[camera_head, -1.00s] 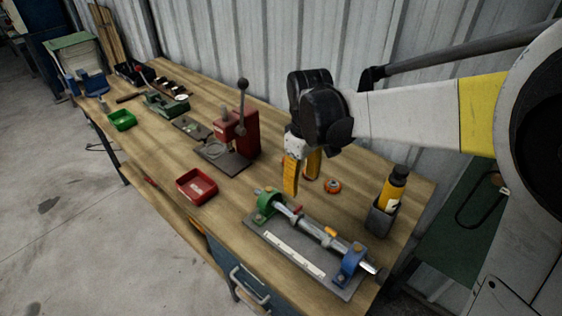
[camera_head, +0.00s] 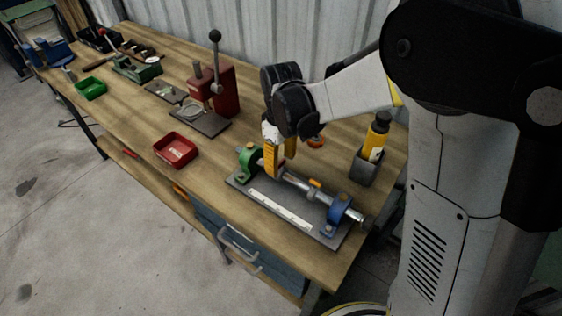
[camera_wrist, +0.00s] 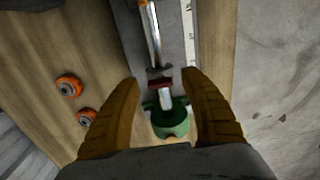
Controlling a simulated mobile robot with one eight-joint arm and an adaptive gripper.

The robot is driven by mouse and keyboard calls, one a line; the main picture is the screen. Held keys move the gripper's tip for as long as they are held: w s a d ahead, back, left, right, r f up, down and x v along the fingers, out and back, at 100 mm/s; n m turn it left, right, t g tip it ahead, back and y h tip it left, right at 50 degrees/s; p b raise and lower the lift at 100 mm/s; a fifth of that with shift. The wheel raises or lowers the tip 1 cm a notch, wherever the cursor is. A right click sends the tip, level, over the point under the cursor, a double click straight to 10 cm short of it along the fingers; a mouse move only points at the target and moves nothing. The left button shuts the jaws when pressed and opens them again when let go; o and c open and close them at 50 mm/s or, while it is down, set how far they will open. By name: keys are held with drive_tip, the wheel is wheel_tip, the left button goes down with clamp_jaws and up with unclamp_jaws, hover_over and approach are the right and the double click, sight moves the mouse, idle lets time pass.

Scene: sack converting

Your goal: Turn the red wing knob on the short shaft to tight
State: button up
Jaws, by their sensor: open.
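A fixture with a grey base plate (camera_head: 283,210) carries a silver shaft (camera_head: 298,181) between a green bracket (camera_head: 249,162) and a blue bracket (camera_head: 338,206). In the wrist view, a small dark red part (camera_wrist: 160,85), apparently the wing knob, sits on the shaft beside the green bracket (camera_wrist: 171,124). My gripper (camera_head: 281,164) is over the green end of the shaft. Its yellow fingers are open. In the wrist view my gripper (camera_wrist: 160,78) has the red part between its fingertips, with gaps on both sides. In the head view I cannot make out the red part; the finger probably covers it.
A yellow bottle (camera_head: 376,136) stands in a grey holder (camera_head: 367,167) right of the gripper. Orange rings (camera_wrist: 69,87) lie beside the fixture. A red tray (camera_head: 176,150) and a red lever press (camera_head: 214,90) stand to the left. Bare bench lies between tray and fixture.

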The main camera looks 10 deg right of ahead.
clamp_jaws()
drive_tip(key=m, duration=0.4)
drive_tip(key=shift+m, duration=0.3)
drive_tip(key=m, duration=0.4)
drive_tip(key=shift+m, duration=0.3)
drive_tip(key=m, duration=0.4)
drive_tip(key=shift+m, duration=2.4)
